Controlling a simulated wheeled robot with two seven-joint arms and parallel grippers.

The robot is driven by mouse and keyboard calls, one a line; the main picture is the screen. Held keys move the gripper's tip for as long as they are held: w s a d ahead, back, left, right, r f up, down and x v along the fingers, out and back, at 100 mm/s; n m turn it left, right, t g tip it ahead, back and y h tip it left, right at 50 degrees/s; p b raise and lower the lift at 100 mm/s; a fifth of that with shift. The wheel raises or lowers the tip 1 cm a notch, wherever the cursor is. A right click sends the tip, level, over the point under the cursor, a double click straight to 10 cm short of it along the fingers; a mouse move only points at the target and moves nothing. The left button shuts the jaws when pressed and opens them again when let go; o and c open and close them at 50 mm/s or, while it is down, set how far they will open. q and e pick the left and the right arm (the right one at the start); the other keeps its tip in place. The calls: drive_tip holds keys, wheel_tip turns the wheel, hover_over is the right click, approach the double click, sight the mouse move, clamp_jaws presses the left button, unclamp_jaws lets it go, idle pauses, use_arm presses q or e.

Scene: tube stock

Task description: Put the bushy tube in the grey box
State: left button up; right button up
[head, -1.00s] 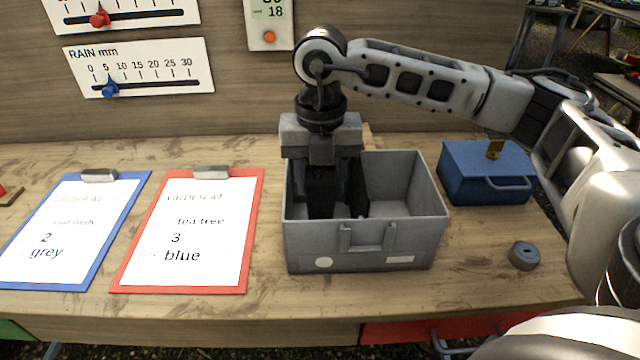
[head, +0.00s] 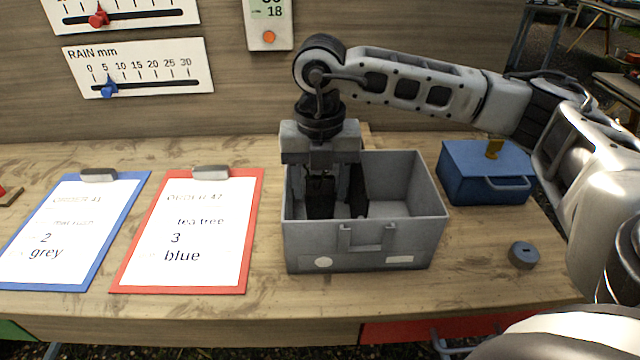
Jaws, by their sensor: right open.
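The grey box (head: 362,246) stands open on the wooden bench, right of the middle. My right gripper (head: 335,208) points down inside the left part of the box, with its fingers apart. I see nothing between the fingers. The box's front wall hides the box floor, so I cannot tell whether a tube lies there. No bushy tube shows in this view. My left gripper is not in view.
A blue clipboard (head: 72,232) and a red clipboard (head: 188,232) lie left of the box. A blue lidded box (head: 485,175) stands to the right, with a small round grey-blue piece (head: 522,255) before it. A wooden wall (head: 225,90) rises behind.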

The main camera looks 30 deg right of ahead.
wheel_tip(320, 180, up, 11)
drive_tip(key=shift+r+b, duration=0.2)
drive_tip(key=shift+b, duration=0.2)
idle(0.4)
